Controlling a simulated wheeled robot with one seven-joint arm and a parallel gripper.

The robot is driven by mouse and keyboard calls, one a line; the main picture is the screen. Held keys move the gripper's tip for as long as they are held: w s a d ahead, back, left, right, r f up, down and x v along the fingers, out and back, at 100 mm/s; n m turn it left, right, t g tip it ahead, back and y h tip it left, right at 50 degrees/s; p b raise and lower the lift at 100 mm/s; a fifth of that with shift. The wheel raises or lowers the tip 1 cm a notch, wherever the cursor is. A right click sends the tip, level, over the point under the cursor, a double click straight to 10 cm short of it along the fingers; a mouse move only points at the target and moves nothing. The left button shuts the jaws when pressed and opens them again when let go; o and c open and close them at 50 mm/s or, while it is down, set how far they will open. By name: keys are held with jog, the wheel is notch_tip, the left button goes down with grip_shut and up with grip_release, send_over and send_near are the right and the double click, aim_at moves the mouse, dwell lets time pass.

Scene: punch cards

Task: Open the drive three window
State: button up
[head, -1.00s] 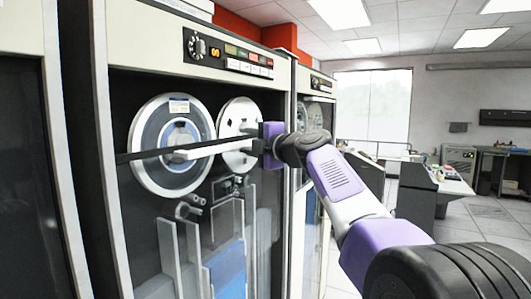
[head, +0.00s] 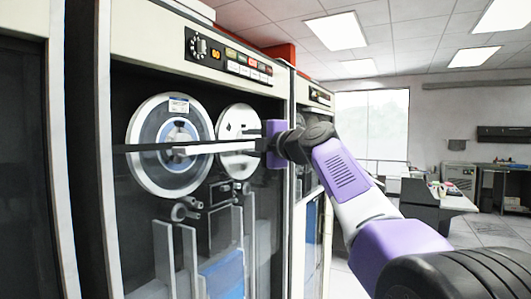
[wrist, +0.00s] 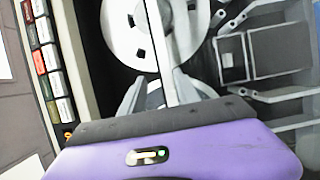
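The tape drive (head: 200,45) fills the left and middle of the head view. Behind its glass window (head: 140,240) are two reels, one large at left (head: 140,125) and one at right (head: 238,118). In the wrist view, a pale strip (wrist: 157,40) runs away from my purple gripper body across a reel (wrist: 125,30). Whether the fingers close on the bar is unclear.
A control panel with a dial, orange display and buttons (head: 245,62) sits above the window. Another drive (head: 318,95) stands directly to the right and a dark cabinet (head: 25,150) to the left. Desks (head: 440,200) and open floor lie farther right.

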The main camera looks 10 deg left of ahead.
jog(key=shift+s+d+f+b, duration=0.25)
jog(key=shift+s+d+b, duration=0.1)
jog(key=shift+b, duration=1.2)
jog(key=shift+s+d+b, duration=0.15)
jog(key=shift+b, duration=0.4)
jog(key=shift+s+d+b, duration=0.2)
jog(key=shift+d+b, duration=0.1)
jog(key=shift+b, duration=0.45)
jog(key=shift+s+d+b, duration=0.25)
jog(key=shift+s+b, duration=0.05)
jog(key=shift+b, duration=0.5)
jog(key=shift+b+v, duration=2)
jog(key=shift+b, duration=1.3)
jog(key=shift+r, duration=0.15)
jog(key=shift+r+p, duration=0.1)
jog(key=shift+p, duration=0.5)
